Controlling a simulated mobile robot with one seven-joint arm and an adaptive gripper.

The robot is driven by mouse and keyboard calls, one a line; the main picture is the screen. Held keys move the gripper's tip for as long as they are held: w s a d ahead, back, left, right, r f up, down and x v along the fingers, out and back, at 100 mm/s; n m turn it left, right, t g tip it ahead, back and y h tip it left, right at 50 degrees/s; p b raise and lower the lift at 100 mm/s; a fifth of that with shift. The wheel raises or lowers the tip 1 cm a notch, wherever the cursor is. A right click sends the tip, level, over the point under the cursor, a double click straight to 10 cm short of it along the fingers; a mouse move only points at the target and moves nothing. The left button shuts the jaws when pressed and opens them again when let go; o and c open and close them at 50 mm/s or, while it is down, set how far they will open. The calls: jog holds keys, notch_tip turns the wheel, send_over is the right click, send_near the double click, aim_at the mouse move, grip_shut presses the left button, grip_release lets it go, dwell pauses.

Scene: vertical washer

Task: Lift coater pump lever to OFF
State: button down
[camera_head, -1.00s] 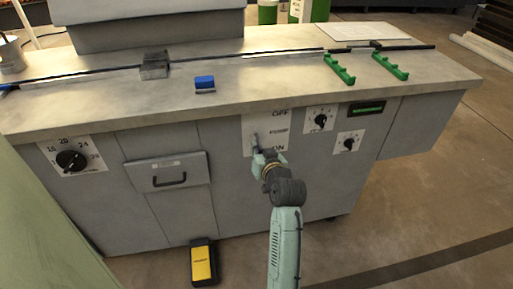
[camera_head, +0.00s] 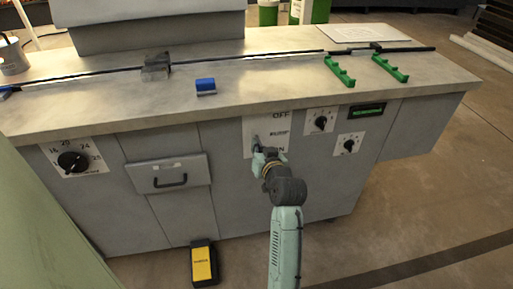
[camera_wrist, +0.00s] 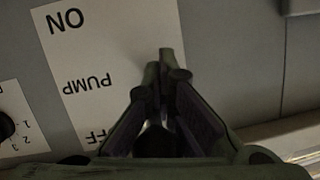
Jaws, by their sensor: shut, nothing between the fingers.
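The white pump label (camera_head: 279,122) on the machine's grey front panel reads OFF at the top, PUMP in the middle and ON at the bottom. A small grey lever (camera_head: 256,139) shows on its left part, just above my gripper (camera_head: 258,154). My gripper is at the lower part of the label, partly covering the word ON. In the wrist view the label (camera_wrist: 105,55) appears upside down, with ON at the top. There my gripper (camera_wrist: 165,56) has its fingertips together and empty, near the label's edge. The lever is not clearly visible there, and contact cannot be told.
Two small dials (camera_head: 321,120) and a green display (camera_head: 367,110) sit right of the label. A drawer front with a black handle (camera_head: 170,180) is to the left. The countertop (camera_head: 290,75) overhangs above. A yellow and black box (camera_head: 203,264) stands on the floor.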

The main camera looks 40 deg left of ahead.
jog(key=c, duration=2.4)
grip_release()
jog(key=shift+w+d+r, duration=0.35)
jog(key=shift+w+d, duration=0.1)
jog(key=shift+d, duration=0.1)
jog(key=c, duration=1.7)
grip_release()
jog(key=shift+d+t, duration=0.1)
jog(key=shift+t, duration=0.2)
jog(key=shift+s, duration=0.1)
jog(key=shift+s+a+f, duration=0.15)
jog(key=shift+a, duration=0.05)
jog(key=v, duration=1.2)
jog(key=shift+d+r, duration=0.1)
jog(key=shift+r, duration=0.1)
